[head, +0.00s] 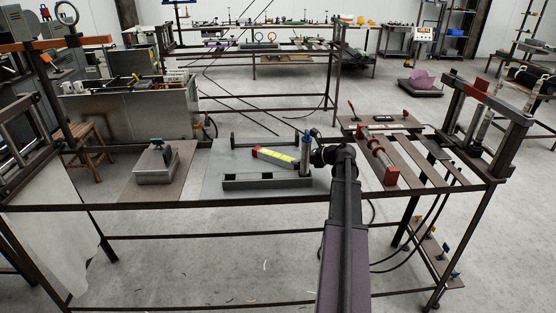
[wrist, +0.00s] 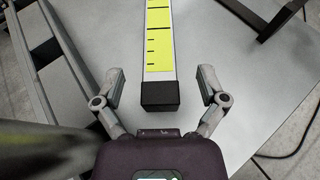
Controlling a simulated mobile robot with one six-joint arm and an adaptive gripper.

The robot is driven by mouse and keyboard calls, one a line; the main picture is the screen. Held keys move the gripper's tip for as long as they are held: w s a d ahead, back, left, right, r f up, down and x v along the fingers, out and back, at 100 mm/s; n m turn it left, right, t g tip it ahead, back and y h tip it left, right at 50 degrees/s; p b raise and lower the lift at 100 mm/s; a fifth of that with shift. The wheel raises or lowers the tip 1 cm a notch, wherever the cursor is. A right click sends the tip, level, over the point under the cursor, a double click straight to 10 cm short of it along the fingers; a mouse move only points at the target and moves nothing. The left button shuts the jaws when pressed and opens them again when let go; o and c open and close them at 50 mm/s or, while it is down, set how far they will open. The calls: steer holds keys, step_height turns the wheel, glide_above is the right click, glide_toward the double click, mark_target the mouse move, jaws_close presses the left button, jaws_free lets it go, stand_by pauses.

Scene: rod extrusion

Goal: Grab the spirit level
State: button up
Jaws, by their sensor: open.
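The spirit level is a pale bar with a yellow-green marked face. In the head view the spirit level (head: 277,156) lies on a grey sheet on the metal-framed table, its red end to the left. In the wrist view the spirit level (wrist: 159,40) runs up from the middle, with a black end cap nearest me. My gripper (wrist: 161,84) is open, with one finger on each side of that black end and a gap on both sides. In the head view my wrist is at the level's right end; my fingers are hard to make out there.
A long grey slotted block (head: 266,182) lies in front of the level, and a dark bar (head: 262,138) stands behind it. An upright blue-topped cylinder (head: 306,142) is close to my wrist. A red-ended roller (head: 378,158) lies to the right. A grey box (head: 156,165) sits left.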

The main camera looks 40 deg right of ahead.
mark_target(286, 158)
steer(key=shift+b+x, duration=0.9)
steer(key=shift+x, duration=1.65)
steer(key=shift+a, duration=0.15)
jaws_close()
steer(key=shift+r, duration=0.2)
step_height(286, 158, up, 3)
steer(key=p, duration=0.3)
steer(key=shift+r+p, duration=0.15)
steer(key=shift+p, duration=0.25)
steer(key=s+d, duration=0.2)
steer(key=s, duration=0.2)
steer(key=s+d+r+p, duration=0.1)
steer(key=s+d, duration=0.2)
steer(key=s, duration=0.2)
steer(key=s+d, duration=0.2)
steer(key=s, duration=0.3)
steer(key=shift+d+r, duration=0.2)
steer(key=shift+d, duration=0.15)
